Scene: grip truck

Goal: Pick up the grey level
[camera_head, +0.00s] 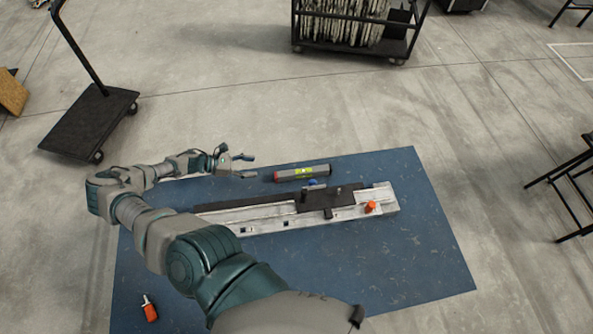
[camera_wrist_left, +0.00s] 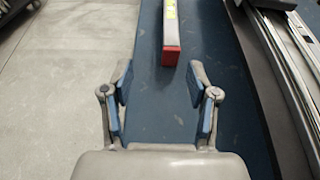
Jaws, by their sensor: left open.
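The grey level (camera_head: 302,173) lies on the blue mat (camera_head: 420,240), near its far edge. It has a yellow label in the middle and a red end cap at its left end. My left gripper (camera_head: 247,166) is open and empty, just left of that red end and apart from it. In the left wrist view the level (camera_wrist_left: 171,30) points its red end toward the space between the open fingers (camera_wrist_left: 160,97), slightly right of centre. Its far end is cut off there. My right gripper is not in view.
A long metal rail assembly (camera_head: 385,198) with a dark clamp and an orange knob lies just nearer than the level. An orange-handled tool (camera_head: 149,308) lies at the mat's near left. A black cart (camera_head: 88,122) and a rack (camera_head: 355,48) stand beyond on the concrete floor.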

